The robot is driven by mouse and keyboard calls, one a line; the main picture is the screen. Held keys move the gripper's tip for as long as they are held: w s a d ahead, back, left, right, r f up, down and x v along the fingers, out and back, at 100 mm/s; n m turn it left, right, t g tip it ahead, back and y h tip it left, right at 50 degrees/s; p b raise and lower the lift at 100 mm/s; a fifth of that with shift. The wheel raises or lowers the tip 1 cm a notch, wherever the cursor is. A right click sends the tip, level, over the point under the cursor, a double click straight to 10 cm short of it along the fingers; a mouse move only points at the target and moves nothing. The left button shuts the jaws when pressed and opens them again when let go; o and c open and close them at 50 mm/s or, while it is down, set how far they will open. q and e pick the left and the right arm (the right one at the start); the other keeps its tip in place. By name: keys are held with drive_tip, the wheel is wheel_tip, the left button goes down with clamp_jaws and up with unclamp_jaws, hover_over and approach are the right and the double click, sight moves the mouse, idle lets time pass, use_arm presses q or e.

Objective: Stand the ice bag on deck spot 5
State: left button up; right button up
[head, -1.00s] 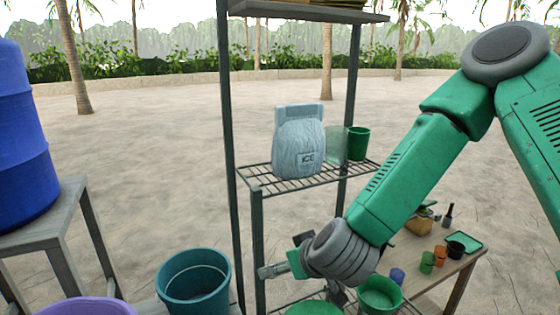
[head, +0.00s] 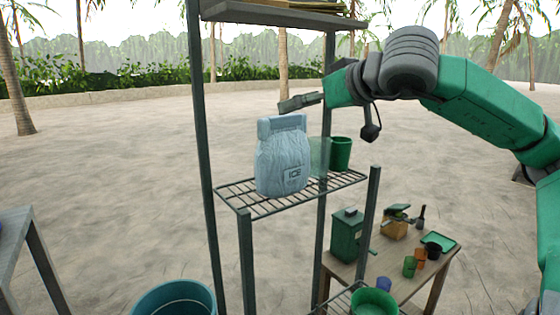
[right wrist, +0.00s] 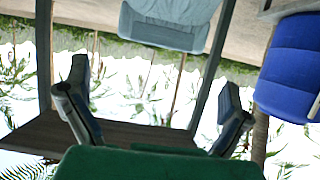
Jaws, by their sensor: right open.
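The ice bag (head: 283,160) is pale blue with a label reading ICE and a flat band along its top. It stands upright on the wire shelf (head: 232,200) of the rack in the head view. My right gripper (head: 298,103) is just above the bag's top, reaching in from the right, and appears apart from it. In the right wrist view my right gripper (right wrist: 155,82) has its fingers spread with nothing between them; the bag (right wrist: 170,25) shows upside down beyond them, at the top. My left gripper is out of view. I cannot pick out deck spot 5.
A green cup (head: 341,153) and a clear panel stand right of the bag. The rack's posts (head: 203,150) and upper shelf (head: 275,14) frame the space. A small table (head: 434,266) holds boxes and cups. A teal bucket (head: 172,300) is below. A blue barrel (right wrist: 290,65) shows at right.

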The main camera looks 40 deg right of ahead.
sight(288, 118)
drive_tip(key=x, duration=0.5)
drive_tip(key=shift+d+f, duration=0.15)
drive_tip(key=shift+d, duration=0.15)
drive_tip(key=x, duration=0.3)
drive_tip(key=a+x, duration=0.1)
drive_tip(key=x, duration=0.1)
drive_tip(key=shift+f, duration=0.3)
drive_tip(key=shift+d, duration=0.1)
drive_tip(key=shift+s, duration=0.1)
drive_tip(key=c, duration=1.6)
drive_tip(key=shift+d+r, duration=0.1)
drive_tip(key=shift+r, duration=0.1)
drive_tip(key=shift+c, duration=0.2)
